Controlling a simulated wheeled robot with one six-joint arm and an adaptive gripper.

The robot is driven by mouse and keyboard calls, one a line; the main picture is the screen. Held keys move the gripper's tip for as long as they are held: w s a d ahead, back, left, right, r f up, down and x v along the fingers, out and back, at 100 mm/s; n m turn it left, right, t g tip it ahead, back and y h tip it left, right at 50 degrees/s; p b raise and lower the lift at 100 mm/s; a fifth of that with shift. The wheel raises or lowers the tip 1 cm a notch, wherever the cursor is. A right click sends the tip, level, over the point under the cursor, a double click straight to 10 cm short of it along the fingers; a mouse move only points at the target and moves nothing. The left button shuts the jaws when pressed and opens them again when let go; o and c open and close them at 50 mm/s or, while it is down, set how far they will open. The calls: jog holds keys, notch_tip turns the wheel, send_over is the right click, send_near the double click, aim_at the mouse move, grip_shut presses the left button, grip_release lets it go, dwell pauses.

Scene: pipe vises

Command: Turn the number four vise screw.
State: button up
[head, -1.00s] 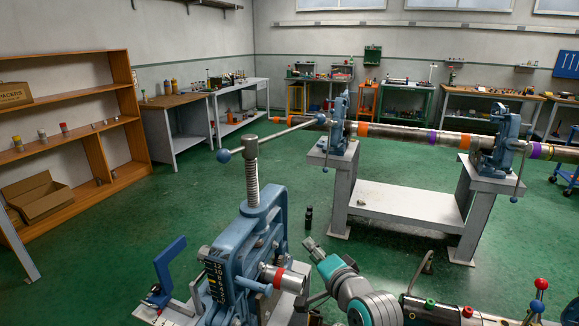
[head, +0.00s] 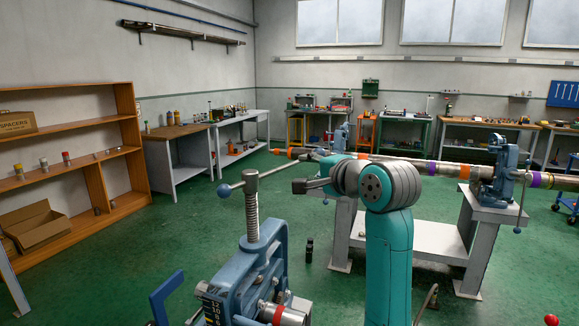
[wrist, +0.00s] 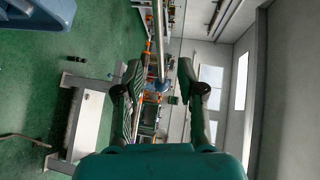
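The nearest blue vise (head: 262,262) stands at the lower middle of the head view. Its upright threaded screw (head: 252,205) carries a slanted bar handle (head: 270,174) with a blue-grey ball (head: 224,190) at the near end. The far end passes behind my gripper. I cannot read a number four on this vise. My gripper (head: 306,186) is right of the screw, near the handle. In the wrist view its fingers (wrist: 160,88) are spread. A grey bar with a rounded end (wrist: 161,72), apparently the handle, shows between them, with no clear contact.
A far blue vise (head: 500,165) on a grey bench (head: 490,200) holds a long pipe (head: 440,168) with coloured bands. Another vise is partly hidden behind my arm. A black bottle (head: 309,250) stands on the green floor. Open floor lies left, before the wooden shelves (head: 98,172).

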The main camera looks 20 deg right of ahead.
aim_at(291, 166)
jog(key=x, duration=0.9)
jog(key=shift+w, duration=0.3)
jog(key=shift+c, duration=0.2)
jog(key=shift+f, duration=0.1)
grip_shut()
